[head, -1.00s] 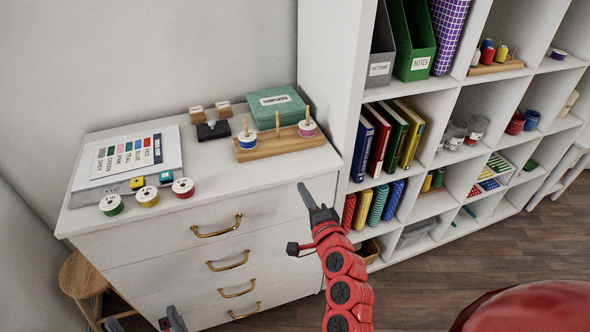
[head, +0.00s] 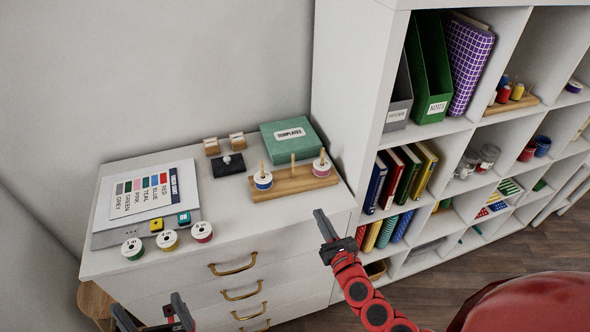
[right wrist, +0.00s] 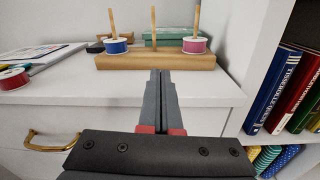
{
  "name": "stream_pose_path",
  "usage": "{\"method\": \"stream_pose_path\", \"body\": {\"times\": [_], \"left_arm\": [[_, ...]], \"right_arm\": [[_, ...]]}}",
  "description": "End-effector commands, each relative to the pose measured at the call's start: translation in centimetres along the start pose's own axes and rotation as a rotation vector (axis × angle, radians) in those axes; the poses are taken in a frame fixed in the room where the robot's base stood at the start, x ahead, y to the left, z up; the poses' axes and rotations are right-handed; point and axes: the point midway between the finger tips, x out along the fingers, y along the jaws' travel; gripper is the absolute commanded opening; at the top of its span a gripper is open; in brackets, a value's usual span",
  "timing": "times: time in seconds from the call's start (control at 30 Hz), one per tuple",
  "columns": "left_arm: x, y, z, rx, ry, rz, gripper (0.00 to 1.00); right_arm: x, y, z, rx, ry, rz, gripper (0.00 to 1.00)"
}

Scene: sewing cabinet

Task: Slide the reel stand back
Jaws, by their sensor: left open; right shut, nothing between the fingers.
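The reel stand (head: 292,185) is a wooden bar with three upright pegs on top of the white drawer cabinet. A blue-rimmed reel (head: 263,180) sits on its left peg and a pink-rimmed reel (head: 321,167) on its right peg; the middle peg is bare. In the right wrist view the stand (right wrist: 150,62) lies straight ahead, beyond my fingertips. My right gripper (head: 320,213) is shut and empty in front of the cabinet's front edge, apart from the stand. It also shows in the right wrist view (right wrist: 160,75). My left gripper (head: 152,315) is open and empty at the bottom left, in front of the drawers.
Behind the stand lie a green templates box (head: 291,138) and a black block with a knob (head: 228,164). A colour chart (head: 145,190) and several loose reels (head: 168,240) are at left. A white shelf unit (head: 350,90) stands close on the right.

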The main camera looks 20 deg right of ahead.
Motion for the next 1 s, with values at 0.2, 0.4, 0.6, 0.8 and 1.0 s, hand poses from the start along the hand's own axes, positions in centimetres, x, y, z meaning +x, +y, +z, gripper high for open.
{"method": "stream_pose_path", "body": {"times": [0.2,0.4,0.6,0.8,1.0], "left_arm": [[0.3,0.0,-0.1,0.0,0.0,0.0,1.0],[0.3,0.0,0.0,0.0,0.0,0.0,1.0],[0.2,0.0,-0.1,0.0,0.0,0.0,1.0],[0.9,-0.1,-0.2,0.0,0.0,0.0,1.0],[1.0,-0.1,-0.2,0.0,0.0,0.0,1.0]], "right_arm": [[0.7,0.9,0.2,-0.129,0.003,0.043,0.0],[3.5,1.1,0.2,-0.125,0.001,0.041,0.0],[7.5,1.2,0.1,-0.121,0.001,0.039,0.0],[11.2,1.2,0.4,-0.114,-0.001,0.035,0.0],[13.3,1.2,0.2,-0.115,0.001,0.035,0.0]]}}
